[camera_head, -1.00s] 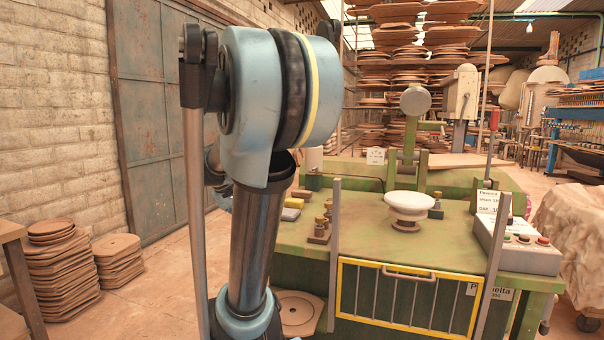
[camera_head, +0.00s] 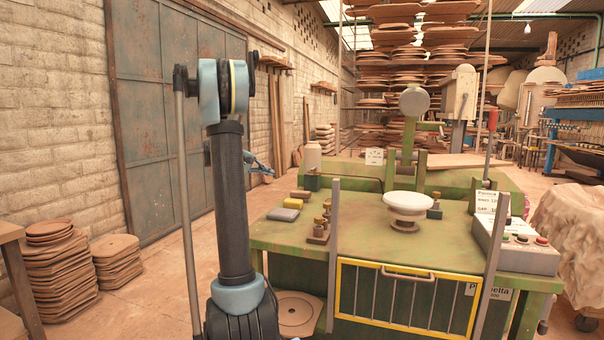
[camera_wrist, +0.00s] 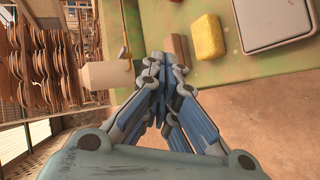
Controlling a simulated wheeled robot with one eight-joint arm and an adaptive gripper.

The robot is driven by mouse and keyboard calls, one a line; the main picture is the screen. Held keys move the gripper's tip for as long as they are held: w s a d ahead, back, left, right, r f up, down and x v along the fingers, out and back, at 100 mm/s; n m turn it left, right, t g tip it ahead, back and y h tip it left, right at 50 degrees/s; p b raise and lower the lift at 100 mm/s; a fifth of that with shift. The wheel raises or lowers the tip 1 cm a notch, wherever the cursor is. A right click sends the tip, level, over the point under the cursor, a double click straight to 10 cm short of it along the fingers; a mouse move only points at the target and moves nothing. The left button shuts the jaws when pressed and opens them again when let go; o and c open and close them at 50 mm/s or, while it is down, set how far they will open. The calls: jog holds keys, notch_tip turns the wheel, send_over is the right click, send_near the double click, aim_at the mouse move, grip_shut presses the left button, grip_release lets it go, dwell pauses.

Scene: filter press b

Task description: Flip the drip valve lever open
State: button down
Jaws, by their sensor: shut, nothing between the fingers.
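I cannot clearly make out the drip valve lever. A pale container (camera_head: 312,156) stands at the back left of the green press; in the wrist view a pale container (camera_wrist: 107,75) has a small yellowish fitting (camera_wrist: 125,56) at its side, too small to tell whether it is a lever. My gripper (camera_head: 264,168) is left of the container in the head view, apart from the press. In the wrist view my gripper (camera_wrist: 163,62) has its blue fingers together and empty, with the container to their left.
The green press table (camera_head: 370,247) carries a yellow sponge (camera_head: 292,203), a grey tray (camera_head: 283,215), brass fittings (camera_head: 318,233) and a white dish (camera_head: 410,205). A yellow-framed guard (camera_head: 405,300) is in front.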

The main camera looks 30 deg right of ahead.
jog(key=w+d+f+h, duration=0.2)
jog(key=w+d, duration=0.4)
jog(key=w, duration=0.1)
jog(key=w+d+f+g+h, duration=0.1)
jog(key=w+d+f+h, duration=0.1)
jog(key=w+d, duration=0.5)
jog(key=shift+w+g+h, duration=0.3)
jog(key=shift+w+h, duration=0.25)
jog(key=shift+h, duration=0.05)
jog(key=shift+d, duration=0.15)
send_near(314, 169)
jog(key=w+d, duration=0.4)
jog(key=w, duration=0.2)
jog(key=s+d, duration=0.1)
jog(key=s, duration=0.2)
jog(key=shift+d+f, duration=0.1)
jog(key=shift+d, duration=0.3)
jog(key=shift+a, duration=0.25)
